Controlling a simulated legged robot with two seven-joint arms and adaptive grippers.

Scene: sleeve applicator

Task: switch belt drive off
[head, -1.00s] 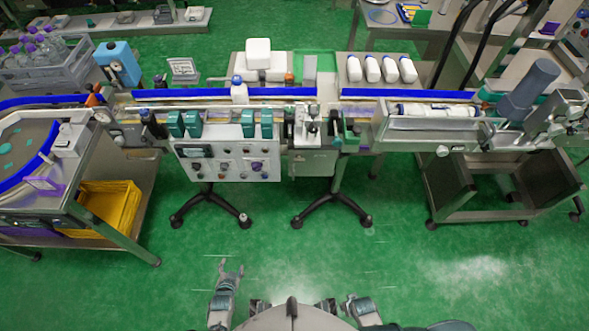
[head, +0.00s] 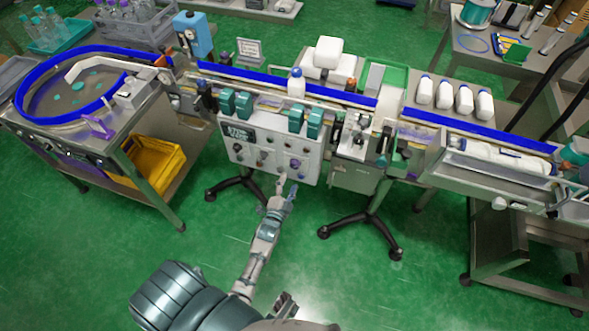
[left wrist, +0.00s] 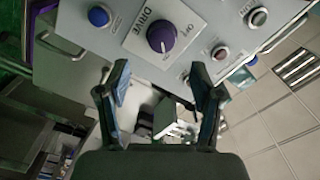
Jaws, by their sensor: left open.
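The grey control panel (head: 255,150) hangs on the front of the conveyor line, with several knobs and buttons. In the left wrist view, a purple rotary knob (left wrist: 161,37) sits on a plate lettered DRIVE, with OFF lettered to its right; I cannot be sure which way it points. My left gripper (head: 287,181) is open and empty, just in front of the panel's lower right part. In the left wrist view its two fingers (left wrist: 160,90) are apart, below the knob and not around it. A dark part at the bottom of the head view may be my right gripper; its jaws cannot be made out.
A blue button (left wrist: 98,16) and a red button (left wrist: 220,52) flank the knob's plate. A white bottle (head: 297,85) stands on the conveyor behind the panel. A stand leg (head: 365,228) is right of my arm. The green floor in front is clear.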

